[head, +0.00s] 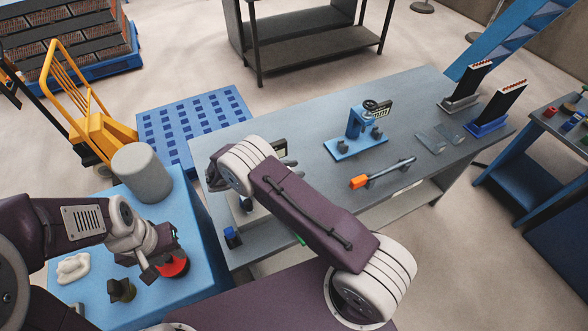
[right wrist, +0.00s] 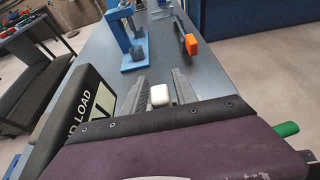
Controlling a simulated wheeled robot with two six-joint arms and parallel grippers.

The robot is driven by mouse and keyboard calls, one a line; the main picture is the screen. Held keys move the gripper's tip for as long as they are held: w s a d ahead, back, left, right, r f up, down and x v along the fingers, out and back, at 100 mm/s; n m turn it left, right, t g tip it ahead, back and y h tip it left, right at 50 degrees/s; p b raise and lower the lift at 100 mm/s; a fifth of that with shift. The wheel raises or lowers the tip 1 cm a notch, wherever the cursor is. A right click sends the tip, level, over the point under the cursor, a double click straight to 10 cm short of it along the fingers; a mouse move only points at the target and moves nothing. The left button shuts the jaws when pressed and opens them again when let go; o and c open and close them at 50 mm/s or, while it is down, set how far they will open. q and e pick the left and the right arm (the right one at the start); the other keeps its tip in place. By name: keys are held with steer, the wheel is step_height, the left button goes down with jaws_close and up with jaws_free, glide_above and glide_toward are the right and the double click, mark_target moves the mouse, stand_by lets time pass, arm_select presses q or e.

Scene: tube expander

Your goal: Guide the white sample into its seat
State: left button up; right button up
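The white sample (right wrist: 159,95) shows in the right wrist view as a small rounded block between the two grey fingers of my right gripper (right wrist: 160,82). The fingers stand apart, with a visible gap at the sample's right side. What lies under the sample is hidden by my wrist. In the head view, my right forearm hides the sample and most of the device beneath.
A blue press-like stand (head: 356,140) and an orange-handled tool (head: 358,182) are on the grey bench (head: 310,120). Two dark racks (head: 496,110) stand at its far right. A grey cylinder (head: 142,173) and a white lumpy object (head: 73,268) are on the blue side table (head: 183,205).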

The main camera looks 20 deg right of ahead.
steer(key=shift+v, duration=1.4)
steer(key=shift+a, duration=0.1)
steer(key=o, duration=0.6)
steer(key=o, duration=0.8)
steer(key=shift+o, duration=0.3)
